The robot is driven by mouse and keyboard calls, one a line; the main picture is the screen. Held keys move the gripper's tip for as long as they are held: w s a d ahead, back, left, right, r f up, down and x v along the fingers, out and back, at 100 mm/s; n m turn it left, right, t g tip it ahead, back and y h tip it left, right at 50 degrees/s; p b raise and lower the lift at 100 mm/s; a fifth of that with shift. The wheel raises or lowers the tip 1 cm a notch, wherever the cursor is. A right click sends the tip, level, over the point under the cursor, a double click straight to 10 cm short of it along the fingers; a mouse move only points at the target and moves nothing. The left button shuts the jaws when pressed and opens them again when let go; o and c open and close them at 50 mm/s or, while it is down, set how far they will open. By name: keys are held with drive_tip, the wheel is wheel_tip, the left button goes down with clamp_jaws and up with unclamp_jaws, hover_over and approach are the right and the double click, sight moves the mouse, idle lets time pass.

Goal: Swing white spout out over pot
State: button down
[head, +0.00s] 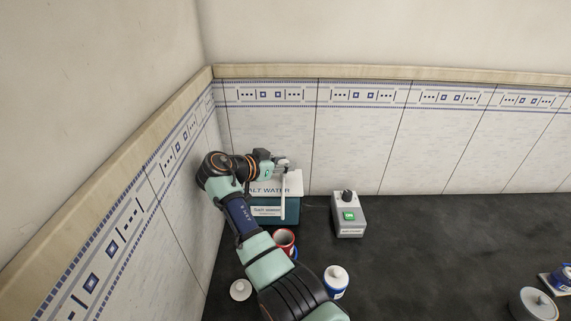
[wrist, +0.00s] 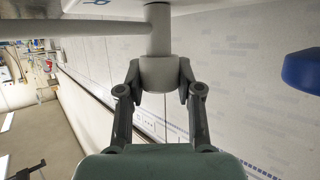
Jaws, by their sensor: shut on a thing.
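The white spout (head: 283,203) is a thin bar at the salt water box (head: 275,213). In the head view it points toward the front, across the box's face. In the wrist view the spout (wrist: 95,29) runs left from a pale upright post (wrist: 159,35). My gripper (wrist: 160,78) is shut on the lower end of this post; in the head view my gripper (head: 279,165) is at the box's top. A red-rimmed open pot (head: 285,238) stands in front of the box, partly hidden by my arm. I cannot tell if the spout's tip is above it.
A grey switch box (head: 348,216) with a green button stands to the right. A white-lidded blue jar (head: 335,281) and a white lid (head: 240,290) lie near my arm. A grey lidded vessel (head: 533,304) is at far right. The tiled wall is close behind and left. The middle right bench is clear.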

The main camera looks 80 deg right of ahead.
drive_tip(key=shift+f, duration=0.25)
drive_tip(key=c, duration=0.7)
unclamp_jaws()
drive_tip(key=shift+r, duration=0.1)
drive_tip(key=shift+r, duration=0.1)
wheel_tip(320, 180, up, 10)
drive_tip(key=shift+f, duration=0.1)
